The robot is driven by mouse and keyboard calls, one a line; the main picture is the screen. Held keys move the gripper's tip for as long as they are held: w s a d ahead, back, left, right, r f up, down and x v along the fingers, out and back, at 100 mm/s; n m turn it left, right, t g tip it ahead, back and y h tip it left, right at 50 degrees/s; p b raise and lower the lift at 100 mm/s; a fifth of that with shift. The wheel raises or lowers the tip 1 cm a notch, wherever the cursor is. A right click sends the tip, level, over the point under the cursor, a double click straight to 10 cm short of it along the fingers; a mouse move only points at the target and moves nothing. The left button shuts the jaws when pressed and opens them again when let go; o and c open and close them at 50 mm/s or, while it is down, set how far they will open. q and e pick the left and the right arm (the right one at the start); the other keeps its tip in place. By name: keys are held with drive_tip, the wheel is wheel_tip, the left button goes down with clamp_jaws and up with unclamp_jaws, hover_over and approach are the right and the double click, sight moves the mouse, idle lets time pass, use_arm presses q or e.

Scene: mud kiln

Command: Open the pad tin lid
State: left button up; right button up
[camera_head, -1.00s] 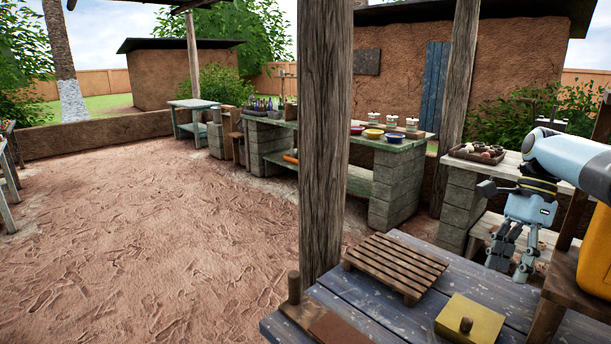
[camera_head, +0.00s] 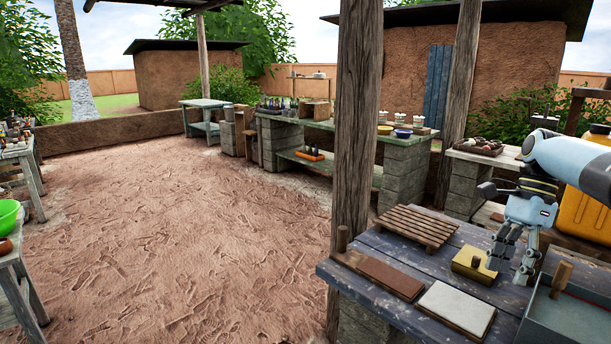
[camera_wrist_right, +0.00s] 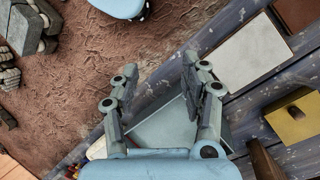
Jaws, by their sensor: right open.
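My left gripper is not in view.
A yellow block with a knob (camera_head: 475,265), a white slab (camera_head: 457,308), a brown board (camera_head: 390,278) and a slatted rack (camera_head: 418,227) lie on the table (camera_head: 345,270). A wooden peg (camera_head: 561,278) stands by the box. A post (camera_head: 357,130) rises behind. Open ground lies left.

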drive_tip(key=s+a+f+n+g+h+b, duration=0.15)
drive_tip(key=s+f+b, duration=0.25)
drive_tip(key=s+f, duration=1.25)
drive_tip(key=s+a+f+g+y+b, duration=0.1)
drive_tip(key=s+a+f+g+b, duration=0.25)
drive_tip(key=s+f, duration=1.35)
drive_tip(key=s+a+f+n+t+h+b, duration=0.3)
drive_tip(key=s+f+n+b, duration=0.6)
drive_tip(key=s+f, duration=1.65)
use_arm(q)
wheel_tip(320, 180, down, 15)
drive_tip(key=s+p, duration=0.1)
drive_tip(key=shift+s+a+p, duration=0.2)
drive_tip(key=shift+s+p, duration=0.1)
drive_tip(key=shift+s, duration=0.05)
use_arm(e)
drive_tip(key=w+f+n+t, duration=0.1)
drive_tip(key=w+n+t, duration=0.4)
drive_tip(key=w+n, duration=0.2)
drive_tip(key=shift+d+n+t+h, duration=0.25)
drive_tip(key=shift+n+t+h, duration=0.15)
drive_tip(key=shift+n, duration=0.35)
